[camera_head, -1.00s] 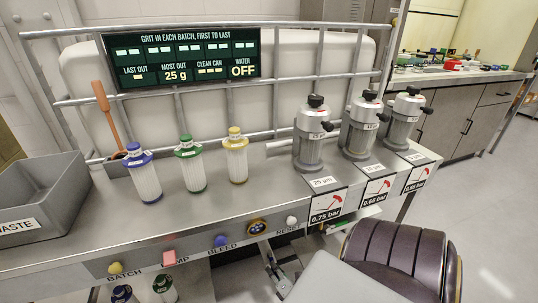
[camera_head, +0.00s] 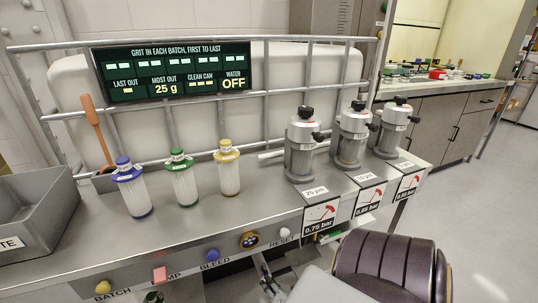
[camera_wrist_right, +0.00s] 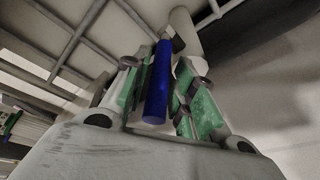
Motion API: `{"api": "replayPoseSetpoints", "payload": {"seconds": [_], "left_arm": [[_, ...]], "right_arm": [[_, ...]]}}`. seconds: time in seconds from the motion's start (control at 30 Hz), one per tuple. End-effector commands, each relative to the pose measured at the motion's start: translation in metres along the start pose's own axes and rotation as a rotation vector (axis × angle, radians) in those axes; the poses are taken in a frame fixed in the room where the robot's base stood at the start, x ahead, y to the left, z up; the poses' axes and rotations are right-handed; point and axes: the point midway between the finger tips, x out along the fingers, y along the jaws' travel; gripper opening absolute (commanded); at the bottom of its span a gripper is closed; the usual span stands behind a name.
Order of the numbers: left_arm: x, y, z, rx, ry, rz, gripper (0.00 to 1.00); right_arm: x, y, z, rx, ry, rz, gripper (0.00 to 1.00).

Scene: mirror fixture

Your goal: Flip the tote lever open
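The tote (camera_head: 270,75) is the large white tank behind the bench, inside a grey tube cage. In the right wrist view, a blue bar (camera_wrist_right: 157,85), apparently the tote lever, lies lengthwise between the green finger pads of my right gripper (camera_wrist_right: 162,88). The fingers are apart, with gaps visible beside the bar, so I see no firm grip. A pale pipe shows behind it. In the head view, my right gripper (camera_head: 268,282) is low in the middle, below the bench front, and the lever cannot be made out there. My left gripper is not in view.
The steel bench (camera_head: 240,211) carries blue, green and yellow-capped filters, several grey canisters (camera_head: 301,150) at the right and a grey waste bin (camera_head: 35,220) at the left. Buttons line its front edge. The sign (camera_head: 172,72) reads water OFF. Open floor lies right.

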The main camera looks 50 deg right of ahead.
Motion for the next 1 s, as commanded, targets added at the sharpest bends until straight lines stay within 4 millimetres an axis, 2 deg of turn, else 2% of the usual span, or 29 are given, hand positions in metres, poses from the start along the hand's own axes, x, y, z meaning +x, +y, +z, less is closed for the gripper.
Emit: {"api": "replayPoseSetpoints", "payload": {"seconds": [0.27,0.8,1.0], "left_arm": [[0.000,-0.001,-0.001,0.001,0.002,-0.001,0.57],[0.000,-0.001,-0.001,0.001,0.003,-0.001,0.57],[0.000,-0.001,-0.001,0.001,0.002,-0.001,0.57]], "right_arm": [[-0.023,0.000,0.000,0.000,0.002,-0.001,0.26],[-0.089,-0.001,0.000,0.000,0.002,-0.002,0.26],[-0.108,-0.001,0.000,-0.001,0.001,-0.001,0.26]]}}
